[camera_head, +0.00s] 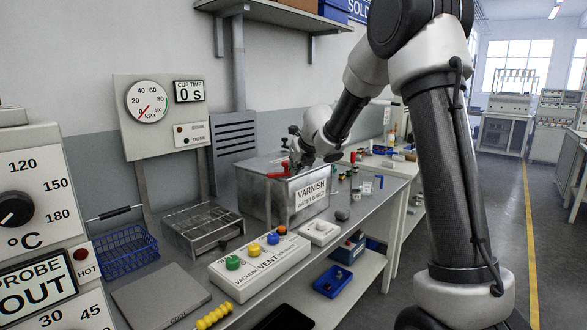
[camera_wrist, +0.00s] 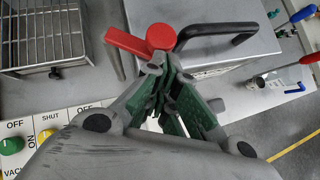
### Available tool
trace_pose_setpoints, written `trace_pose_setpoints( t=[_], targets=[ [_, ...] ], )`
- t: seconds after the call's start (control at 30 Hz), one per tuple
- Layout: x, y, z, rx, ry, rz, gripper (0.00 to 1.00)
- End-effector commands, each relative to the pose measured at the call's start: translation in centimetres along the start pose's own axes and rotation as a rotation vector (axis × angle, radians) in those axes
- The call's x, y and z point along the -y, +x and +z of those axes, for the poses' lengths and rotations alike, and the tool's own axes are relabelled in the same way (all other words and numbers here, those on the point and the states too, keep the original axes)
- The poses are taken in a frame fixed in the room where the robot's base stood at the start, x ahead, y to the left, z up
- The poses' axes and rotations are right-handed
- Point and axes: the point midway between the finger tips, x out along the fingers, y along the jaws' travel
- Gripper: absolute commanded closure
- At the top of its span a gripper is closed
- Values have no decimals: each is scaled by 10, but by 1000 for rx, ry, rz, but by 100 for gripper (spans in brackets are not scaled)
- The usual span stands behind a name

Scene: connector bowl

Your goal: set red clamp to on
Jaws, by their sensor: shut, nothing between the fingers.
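The red clamp (camera_head: 281,171) is on the top of the metal varnish box (camera_head: 257,196), near its front left. In the wrist view the red clamp (camera_wrist: 128,44) shows a flat lever pointing left from a round red hub. My gripper (camera_head: 293,156) is over the box lid, close to the clamp. In the wrist view my gripper (camera_wrist: 164,72) is shut and empty, its tips just below the hub in the picture. I cannot tell whether they touch it. The fingers hide part of the lid edge.
A black handle (camera_wrist: 232,28) arches over the lid right of the clamp. A wire rack (camera_head: 203,229) stands left of the box, and a button panel (camera_head: 260,262) lies in front. Small tools and parts lie on the bench to the right. A gauge board (camera_head: 160,113) is behind.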

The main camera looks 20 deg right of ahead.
Motion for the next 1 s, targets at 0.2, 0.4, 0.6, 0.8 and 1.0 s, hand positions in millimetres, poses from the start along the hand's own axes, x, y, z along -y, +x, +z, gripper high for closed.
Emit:
trace_pose_setpoints(
  t=[0.2, 0.4, 0.6, 0.8, 1.0],
  targets=[
    [8, 5, 5, 0, -117, 117, 100],
    [13, 13, 12, -1, -264, 263, 100],
    [17, 21, 20, -1, -350, 350, 100],
    [18, 26, 25, 0, -403, 403, 100],
    [19, 28, 27, -1, -426, 426, 100]
  ],
)
